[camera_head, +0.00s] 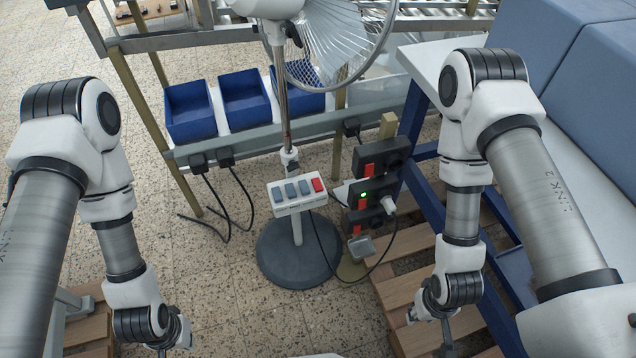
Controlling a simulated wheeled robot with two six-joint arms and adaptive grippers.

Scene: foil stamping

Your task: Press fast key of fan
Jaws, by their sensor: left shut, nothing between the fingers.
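The fan stands on the floor in the middle of the head view, with its bladed head (335,35) cut off by the top edge. Its white key panel (297,205) sits on the pole above a round dark base (298,252). The panel carries three blue-grey keys (291,191) and one red key (318,185) at the right end. Key labels are too small to read. My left gripper (165,350) is shut and empty at the bottom left, well apart from the panel. My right gripper (445,335) is at the bottom right, also apart from it; its fingers are unclear.
Black socket boxes (374,190) with red switches, a green light and a white plug are right of the panel. A cable hangs between them. Blue bins (190,110) on a rack stand behind. Wooden pallets (395,290) lie right. Tiled floor (235,310) is clear in front.

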